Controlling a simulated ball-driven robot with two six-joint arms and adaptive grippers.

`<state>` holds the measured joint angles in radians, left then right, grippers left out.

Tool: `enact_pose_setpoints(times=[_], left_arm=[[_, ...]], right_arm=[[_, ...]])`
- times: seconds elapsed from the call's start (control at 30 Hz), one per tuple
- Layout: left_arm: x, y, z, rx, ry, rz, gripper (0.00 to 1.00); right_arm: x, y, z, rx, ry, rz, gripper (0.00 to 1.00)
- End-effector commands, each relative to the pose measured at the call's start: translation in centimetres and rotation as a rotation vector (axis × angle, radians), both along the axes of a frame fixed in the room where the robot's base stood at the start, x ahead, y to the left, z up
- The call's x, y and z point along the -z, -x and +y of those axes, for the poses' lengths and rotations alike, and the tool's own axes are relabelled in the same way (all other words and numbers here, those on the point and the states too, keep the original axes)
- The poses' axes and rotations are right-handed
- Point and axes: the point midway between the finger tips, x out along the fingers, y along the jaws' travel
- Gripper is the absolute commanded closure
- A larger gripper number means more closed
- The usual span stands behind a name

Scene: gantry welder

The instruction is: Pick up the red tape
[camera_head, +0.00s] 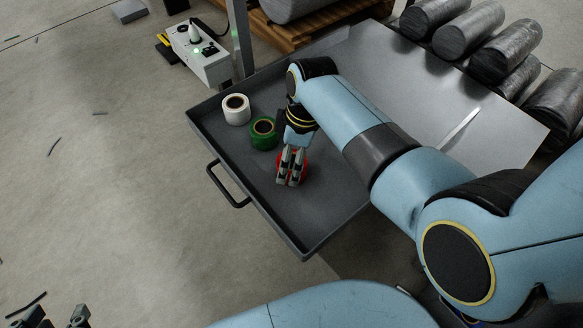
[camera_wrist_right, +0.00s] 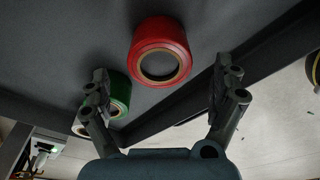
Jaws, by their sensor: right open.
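The red tape (camera_head: 305,166) is a roll in the grey drawer tray (camera_head: 291,226), mostly hidden behind my right gripper (camera_head: 290,168) in the head view. In the right wrist view the red tape (camera_wrist_right: 160,35) shows its brown core ring and open hole. My right gripper (camera_wrist_right: 161,72) is open, with a finger to either side below the roll and nothing between them. I cannot tell how far above the tape it is. My left gripper (camera_head: 60,316) is at the bottom left corner, partly cut off, with its fingers apart and empty.
A green tape roll (camera_head: 263,133) and a white tape roll (camera_head: 236,109) lie in the tray near the red one. The tray has raised walls and a front handle (camera_head: 229,187). A metal sheet (camera_head: 440,95) and several metal cylinders (camera_head: 470,30) lie behind.

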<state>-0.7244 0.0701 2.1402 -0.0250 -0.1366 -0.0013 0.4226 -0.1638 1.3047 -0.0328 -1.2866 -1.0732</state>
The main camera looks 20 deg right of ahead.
Motion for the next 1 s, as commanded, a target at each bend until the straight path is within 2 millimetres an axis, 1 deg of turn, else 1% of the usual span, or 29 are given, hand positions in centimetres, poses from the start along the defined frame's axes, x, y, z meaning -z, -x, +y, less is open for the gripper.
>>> enact_pose_setpoints(times=[0.03,0.23,0.3,0.5,0.7,0.83,1.0], left_arm=[[0.5,0.2,-0.1,0.004,0.001,-0.030,0.60],[-0.9,-0.7,-0.5,0.023,0.008,-0.224,0.60],[-2.6,-2.3,-0.6,0.030,0.007,-0.291,0.60],[-6.4,-5.4,-1.0,0.049,0.007,-0.463,0.60],[-10.1,-7.6,-1.4,0.067,0.007,-0.623,0.60],[-11.6,-8.3,-1.6,0.074,0.007,-0.684,0.60],[-12.2,-8.5,-1.6,0.076,0.007,-0.707,0.60]], right_arm=[[0.9,0.2,-0.1,0.000,0.000,0.005,0.05],[2.3,0.3,-0.2,0.000,0.000,0.006,0.05],[2.3,0.2,-0.2,0.000,-0.001,0.003,0.05],[3.0,0.1,-0.1,0.001,0.000,0.002,0.05],[3.6,0.0,0.0,0.001,-0.001,0.001,0.05],[3.8,0.0,0.1,0.001,0.000,0.000,0.05],[3.8,-0.1,0.1,0.001,0.000,0.000,0.05]])
